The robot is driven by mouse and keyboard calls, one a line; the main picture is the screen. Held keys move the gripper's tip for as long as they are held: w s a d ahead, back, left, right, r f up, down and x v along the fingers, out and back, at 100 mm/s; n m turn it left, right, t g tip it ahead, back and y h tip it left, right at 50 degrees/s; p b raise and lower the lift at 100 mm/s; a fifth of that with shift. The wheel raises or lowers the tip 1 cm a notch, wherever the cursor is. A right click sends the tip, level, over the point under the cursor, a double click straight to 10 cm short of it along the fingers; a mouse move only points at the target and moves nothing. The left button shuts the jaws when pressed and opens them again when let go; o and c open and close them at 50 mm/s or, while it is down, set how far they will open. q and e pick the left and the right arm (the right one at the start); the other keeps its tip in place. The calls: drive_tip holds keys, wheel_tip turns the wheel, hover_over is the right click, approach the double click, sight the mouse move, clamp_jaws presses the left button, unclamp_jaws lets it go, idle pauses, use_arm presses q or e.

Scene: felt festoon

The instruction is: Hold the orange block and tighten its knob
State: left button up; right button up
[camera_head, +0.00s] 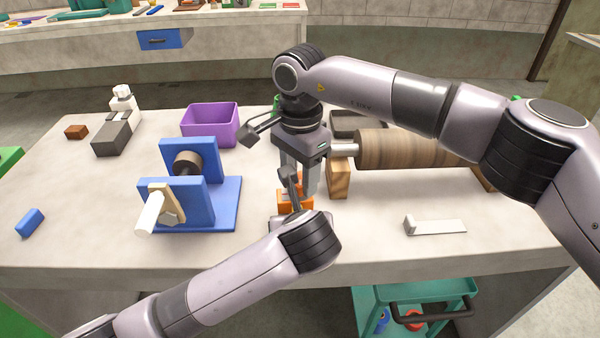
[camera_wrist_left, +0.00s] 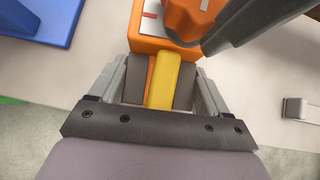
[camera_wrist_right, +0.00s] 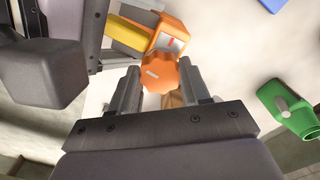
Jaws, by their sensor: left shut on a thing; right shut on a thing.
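The orange block (camera_head: 284,200) sits near the middle of the table, partly hidden by my two hands. It has a yellow bar (camera_wrist_left: 163,75) on one side and a white patch with a red mark (camera_wrist_right: 172,42). My left gripper (camera_wrist_left: 161,84) is shut on the yellow bar, one pad on each side. The orange lobed knob (camera_wrist_right: 160,75), with a pale mark on top, is at the block's end. My right gripper (camera_wrist_right: 160,88) reaches down from above and is shut on the knob. In the head view both sets of fingertips are mostly hidden.
A blue stand (camera_head: 228,212) with a wooden roller and white handle stands to the left. A purple bin (camera_head: 208,128) is behind it. A large wooden cylinder (camera_head: 400,149) lies close on the right. A white bracket (camera_head: 438,227) lies at front right. The front left table is mostly clear.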

drive_tip(key=shift+w+m, duration=0.1)
drive_tip(key=shift+m, duration=1.8)
drive_tip(key=o, duration=1.1)
wheel_tip(320, 180, up, 12)
drive_tip(key=shift+r, duration=0.1)
